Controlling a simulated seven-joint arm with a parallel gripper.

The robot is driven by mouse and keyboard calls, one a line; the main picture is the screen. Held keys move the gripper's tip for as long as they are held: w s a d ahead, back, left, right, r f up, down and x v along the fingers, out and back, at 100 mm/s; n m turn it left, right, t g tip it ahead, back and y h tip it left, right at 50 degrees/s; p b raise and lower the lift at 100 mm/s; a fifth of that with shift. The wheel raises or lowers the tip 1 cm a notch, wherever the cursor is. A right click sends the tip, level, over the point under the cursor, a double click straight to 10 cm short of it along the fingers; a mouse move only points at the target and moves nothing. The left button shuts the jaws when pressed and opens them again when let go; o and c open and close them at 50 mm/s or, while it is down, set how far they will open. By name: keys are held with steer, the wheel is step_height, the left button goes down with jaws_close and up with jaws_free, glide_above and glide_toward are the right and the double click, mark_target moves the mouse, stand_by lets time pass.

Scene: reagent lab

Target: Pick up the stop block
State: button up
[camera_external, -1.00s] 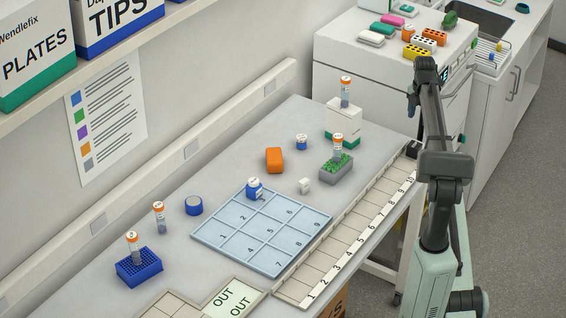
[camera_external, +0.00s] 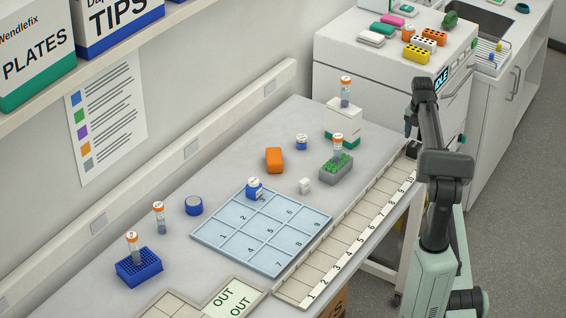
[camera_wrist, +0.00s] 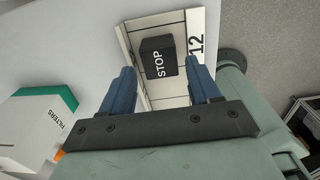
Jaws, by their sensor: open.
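The stop block (camera_wrist: 158,58) is a small black block with white "STOP" lettering. In the wrist view it sits on the pale numbered strip, on the square beside the number 12. My gripper (camera_wrist: 163,82) is open with its two blue fingers apart. The block shows between and beyond the fingertips, and nothing is held. In the external view the block (camera_external: 412,150) is a small dark shape at the far end of the strip (camera_external: 335,262), below my gripper (camera_external: 408,132). The gap between fingertips and block is hard to judge.
A white box marked FILTERS (camera_wrist: 38,122) stands left of my gripper in the wrist view. In the external view a grey rack with green top (camera_external: 336,168) and a blue grid tray (camera_external: 240,258) lie farther down the bench. The strip's numbered squares look clear.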

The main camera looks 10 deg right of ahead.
mark_target(415, 145)
steer(key=shift+s+a+f, duration=0.1)
steer(key=shift+f, duration=2.75)
steer(key=c, duration=0.9)
